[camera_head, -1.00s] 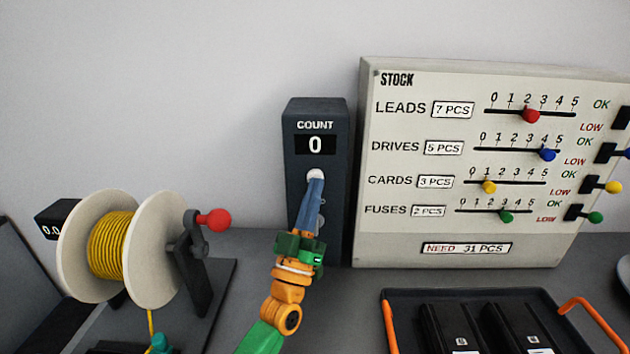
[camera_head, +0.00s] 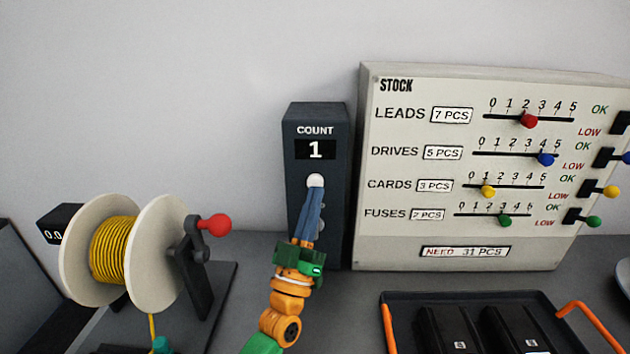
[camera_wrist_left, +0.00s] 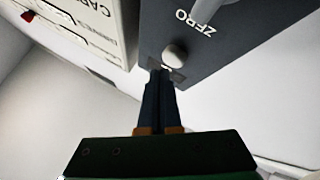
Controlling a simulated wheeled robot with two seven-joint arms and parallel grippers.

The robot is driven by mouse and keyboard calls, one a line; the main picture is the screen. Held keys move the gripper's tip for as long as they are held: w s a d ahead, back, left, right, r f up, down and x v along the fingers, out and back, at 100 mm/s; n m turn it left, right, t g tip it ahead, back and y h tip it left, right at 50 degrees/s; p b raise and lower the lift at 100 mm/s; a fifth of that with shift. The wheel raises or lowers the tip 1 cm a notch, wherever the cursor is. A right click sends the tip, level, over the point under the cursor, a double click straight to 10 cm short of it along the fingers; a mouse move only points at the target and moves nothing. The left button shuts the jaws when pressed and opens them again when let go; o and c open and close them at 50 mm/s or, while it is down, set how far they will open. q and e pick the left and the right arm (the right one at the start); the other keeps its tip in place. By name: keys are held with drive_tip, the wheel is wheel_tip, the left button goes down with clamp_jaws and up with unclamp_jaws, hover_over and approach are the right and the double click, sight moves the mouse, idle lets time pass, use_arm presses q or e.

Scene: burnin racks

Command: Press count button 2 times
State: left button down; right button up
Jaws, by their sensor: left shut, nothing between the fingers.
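The dark count box (camera_head: 299,190) stands upright against the wall in the head view. Its display (camera_head: 315,149) reads 1. A round white button (camera_head: 315,180) sits below the display. My left gripper (camera_head: 314,194) is shut and empty, with its blue fingertips at the lower edge of the white button; I cannot tell whether they touch it. In the left wrist view the closed fingers (camera_wrist_left: 163,78) point at the box, close to a pale round knob (camera_wrist_left: 174,56) near the word ZERO. The fingers hide part of the box's lower front. My right gripper is not in view.
A stock board (camera_head: 390,245) with coloured sliders stands right of the box. A yellow cable reel (camera_head: 165,250) with a red crank knob (camera_head: 217,225) stands left. A black tray (camera_head: 400,300) with orange handles is at front right.

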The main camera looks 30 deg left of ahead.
use_arm(q)
drive_tip(key=shift+s, duration=0.1)
drive_tip(key=s, duration=0.1)
drive_tip(key=s+d+p, duration=0.1)
drive_tip(key=s, duration=0.1)
drive_tip(key=s+d+p, duration=0.1)
drive_tip(key=shift+s+d, duration=0.15)
drive_tip(key=shift+s, duration=0.05)
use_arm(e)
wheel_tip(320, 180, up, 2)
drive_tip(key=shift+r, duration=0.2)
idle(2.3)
